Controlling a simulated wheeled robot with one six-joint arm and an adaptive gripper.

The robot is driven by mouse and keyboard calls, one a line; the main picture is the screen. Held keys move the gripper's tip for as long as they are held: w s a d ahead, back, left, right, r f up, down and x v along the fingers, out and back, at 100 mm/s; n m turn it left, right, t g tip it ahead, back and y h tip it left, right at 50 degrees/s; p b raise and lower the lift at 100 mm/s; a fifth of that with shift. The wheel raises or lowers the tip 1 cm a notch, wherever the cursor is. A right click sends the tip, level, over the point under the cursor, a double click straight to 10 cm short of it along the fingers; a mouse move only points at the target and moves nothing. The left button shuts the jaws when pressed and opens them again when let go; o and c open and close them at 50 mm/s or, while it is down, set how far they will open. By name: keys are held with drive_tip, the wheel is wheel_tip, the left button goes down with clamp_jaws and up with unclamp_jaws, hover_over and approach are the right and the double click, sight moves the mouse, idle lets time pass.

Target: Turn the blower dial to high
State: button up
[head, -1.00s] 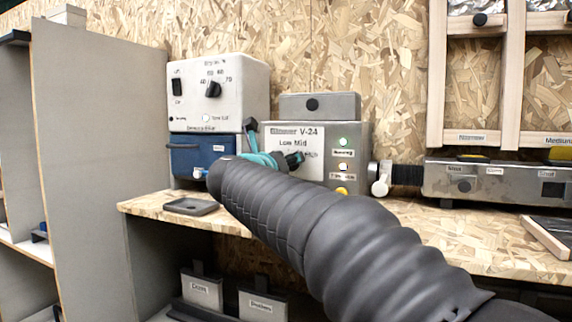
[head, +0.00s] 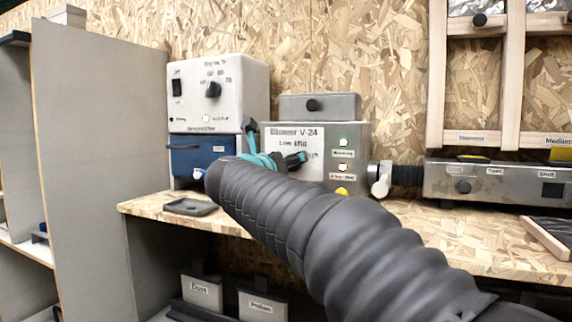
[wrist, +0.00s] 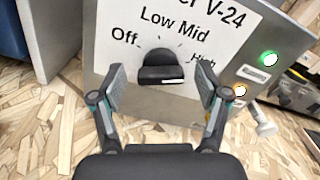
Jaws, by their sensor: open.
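The blower V-24 (head: 328,150) is a grey box with a white face plate on the bench. In the wrist view its black dial (wrist: 160,66) sits among the labels Off, Low, Mid and High. The dial's bar faces my camera, and I cannot tell exactly which label it points to. My gripper (wrist: 164,85) is open, with one finger on each side of the dial and a visible gap on both sides. In the head view my gripper (head: 273,145) is in front of the face plate, and the dial is hidden behind it.
Two lit lamps are on the blower's right, the upper one green (wrist: 270,59). A white dehumidifier (head: 218,95) stands on a blue unit (head: 203,157) to the left. A small dark tray (head: 191,207) lies on the bench (head: 420,222). A pipe fitting (head: 381,178) leaves the blower's right side.

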drive_tip(key=v, duration=1.1)
drive_tip(key=shift+s, duration=0.3)
drive_tip(key=shift+a, duration=0.1)
